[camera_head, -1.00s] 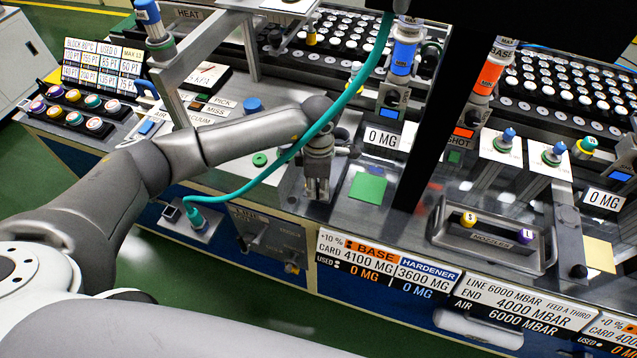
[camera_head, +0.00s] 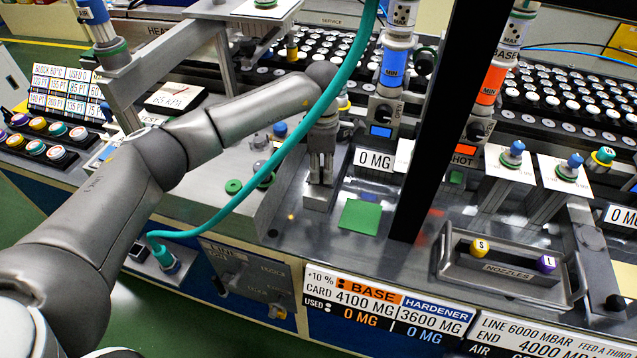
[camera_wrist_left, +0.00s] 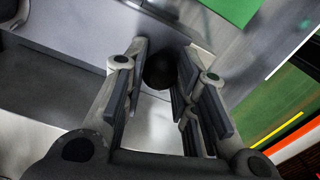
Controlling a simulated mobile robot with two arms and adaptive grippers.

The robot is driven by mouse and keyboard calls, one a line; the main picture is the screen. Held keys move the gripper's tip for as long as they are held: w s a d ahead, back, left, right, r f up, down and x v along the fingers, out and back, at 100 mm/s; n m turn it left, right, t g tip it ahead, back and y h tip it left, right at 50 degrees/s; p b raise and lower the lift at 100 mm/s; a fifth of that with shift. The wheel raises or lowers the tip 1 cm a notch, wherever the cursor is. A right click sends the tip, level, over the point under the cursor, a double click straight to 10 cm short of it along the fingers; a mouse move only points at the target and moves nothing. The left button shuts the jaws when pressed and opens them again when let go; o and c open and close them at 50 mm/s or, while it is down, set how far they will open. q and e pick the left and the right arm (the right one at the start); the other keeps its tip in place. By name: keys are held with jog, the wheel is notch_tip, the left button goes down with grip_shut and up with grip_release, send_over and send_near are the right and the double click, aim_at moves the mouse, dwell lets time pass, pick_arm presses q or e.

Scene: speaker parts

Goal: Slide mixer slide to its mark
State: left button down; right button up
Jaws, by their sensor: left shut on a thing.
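My left gripper (camera_head: 320,168) points down over a small grey metal block, which appears to be the mixer slide (camera_head: 318,198), in a metal channel on the bench. In the left wrist view the gripper's fingers (camera_wrist_left: 160,95) stand on both sides of a dark round knob (camera_wrist_left: 160,70), and the gripper is shut on it. The knob is hidden by the fingers in the head view. A green square (camera_head: 360,216) lies flat just right of the channel. I cannot tell which marking is the slide's mark. My right gripper is not in view.
A teal hose (camera_head: 290,140) hangs across my left arm. A black post (camera_head: 435,130) stands right of the green square. A nozzle tray (camera_head: 508,282) is at the right front. A "0 MG" display (camera_head: 374,160) stands behind the green square.

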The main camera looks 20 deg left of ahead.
pick_arm(q)
jog(key=shift+w, duration=0.15)
jog(key=shift+r, duration=0.15)
jog(key=c, duration=1.5)
grip_release()
jog(key=shift+c, duration=0.2)
jog(key=o, duration=0.4)
jog(key=shift+w, duration=0.15)
jog(key=shift+d, duration=0.1)
notch_tip(320, 180, up, 12)
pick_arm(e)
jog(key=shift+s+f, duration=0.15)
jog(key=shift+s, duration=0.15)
pick_arm(q)
jog(key=shift+f, duration=0.2)
